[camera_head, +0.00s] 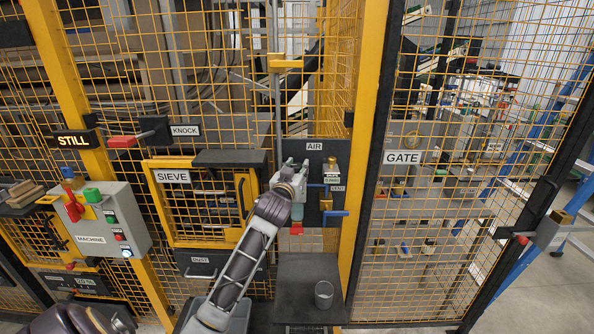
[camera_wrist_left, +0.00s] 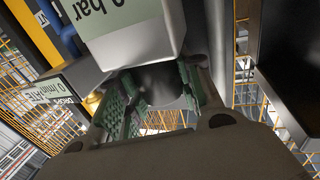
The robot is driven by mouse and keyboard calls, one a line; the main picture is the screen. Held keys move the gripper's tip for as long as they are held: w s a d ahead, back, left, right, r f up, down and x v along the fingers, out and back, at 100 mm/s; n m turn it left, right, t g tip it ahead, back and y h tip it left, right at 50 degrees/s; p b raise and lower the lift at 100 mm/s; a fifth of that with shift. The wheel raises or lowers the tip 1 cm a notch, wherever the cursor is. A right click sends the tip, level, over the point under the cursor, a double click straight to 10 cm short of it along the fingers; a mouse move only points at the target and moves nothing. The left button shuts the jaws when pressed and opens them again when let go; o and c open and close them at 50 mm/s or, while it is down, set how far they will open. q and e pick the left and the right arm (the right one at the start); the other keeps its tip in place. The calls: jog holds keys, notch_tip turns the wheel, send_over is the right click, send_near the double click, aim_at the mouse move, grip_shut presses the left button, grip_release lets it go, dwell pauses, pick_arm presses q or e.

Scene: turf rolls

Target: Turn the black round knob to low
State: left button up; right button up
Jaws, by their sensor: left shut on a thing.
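The black round knob (camera_wrist_left: 160,84) shows in the left wrist view, under a grey box marked "0 bar" (camera_wrist_left: 115,22). My left gripper (camera_wrist_left: 158,98) has its green ribbed pads on both sides of the knob and is shut on it. In the head view my left gripper (camera_head: 291,176) is at the panel under the AIR sign (camera_head: 314,146), and it hides the knob there. I cannot read any low mark or the knob's setting. My right gripper is not in view.
A brass and blue valve (camera_head: 331,190) is close to the right of my left gripper. A grey shelf (camera_head: 296,277) with a metal cup (camera_head: 324,294) is below. The SIEVE door (camera_head: 205,205) and the MACHINE box (camera_head: 110,220) are to the left, the GATE mesh (camera_head: 430,230) to the right.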

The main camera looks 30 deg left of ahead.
pick_arm(q)
jog(key=o, duration=1.1)
jog(key=shift+c, duration=0.2)
jog(key=v, duration=1.2)
dwell(0.5)
